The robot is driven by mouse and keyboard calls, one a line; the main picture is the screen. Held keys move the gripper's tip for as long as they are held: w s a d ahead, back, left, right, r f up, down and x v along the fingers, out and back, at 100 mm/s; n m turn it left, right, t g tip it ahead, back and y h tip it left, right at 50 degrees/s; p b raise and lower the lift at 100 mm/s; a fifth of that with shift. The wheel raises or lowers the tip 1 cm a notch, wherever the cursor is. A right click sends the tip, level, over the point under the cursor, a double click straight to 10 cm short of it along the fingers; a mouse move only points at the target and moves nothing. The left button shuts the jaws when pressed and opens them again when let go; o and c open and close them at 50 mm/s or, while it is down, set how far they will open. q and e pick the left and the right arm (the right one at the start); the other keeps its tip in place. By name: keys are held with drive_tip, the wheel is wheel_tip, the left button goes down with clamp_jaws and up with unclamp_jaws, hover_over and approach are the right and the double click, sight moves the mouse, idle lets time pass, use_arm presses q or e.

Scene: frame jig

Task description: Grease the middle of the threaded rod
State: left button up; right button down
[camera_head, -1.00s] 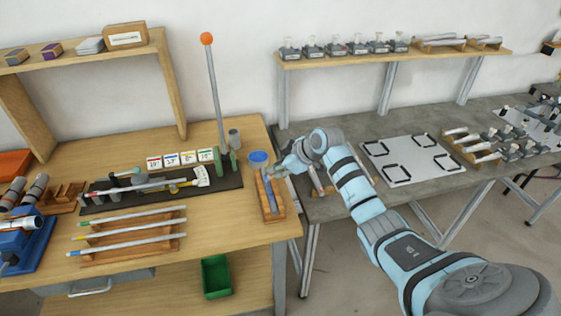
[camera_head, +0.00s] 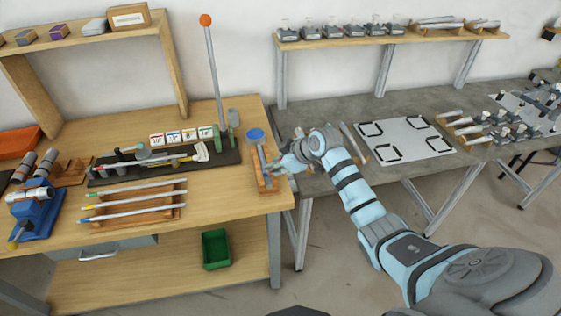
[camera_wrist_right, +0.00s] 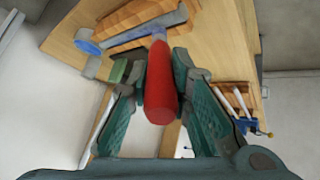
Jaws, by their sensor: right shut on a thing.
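My right gripper (camera_head: 270,170) is over the wooden holder (camera_head: 276,187) at the right end of the wooden bench. In the right wrist view its fingers (camera_wrist_right: 160,105) are shut on a red cylindrical handle (camera_wrist_right: 160,82). A thin grey part runs from the handle's far end towards the holder; the tool's tip is not clear. Several long rods lie on a wooden rack (camera_head: 120,222) at the bench front; one pale rod (camera_head: 135,197) has a green end. I cannot tell which is threaded. My left gripper is out of view.
A black mat (camera_head: 120,180) with a long tool and label cards lies behind the rack. A blue clamp device (camera_head: 38,210) is at far left. A tall post with an orange ball (camera_head: 205,20) rises behind. A grey table (camera_head: 330,185) stands on the right.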

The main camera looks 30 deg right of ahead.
drive_tip(key=shift+s+d+r, duration=0.1)
drive_tip(key=shift+s+r, duration=0.05)
drive_tip(key=shift+r, duration=0.45)
drive_tip(key=shift+s+r, duration=0.15)
drive_tip(key=shift+r, duration=0.45)
drive_tip(key=shift+w+r, duration=0.25)
drive_tip(key=shift+r, duration=0.25)
drive_tip(key=shift+w+r, duration=0.2)
drive_tip(key=shift+r, duration=0.6)
drive_tip(key=shift+s+r, duration=0.2)
drive_tip(key=shift+r, duration=1.25)
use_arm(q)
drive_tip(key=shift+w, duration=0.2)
use_arm(e)
drive_tip(key=shift+w, duration=0.1)
drive_tip(key=shift+f, duration=0.15)
drive_tip(key=shift+f, duration=0.3)
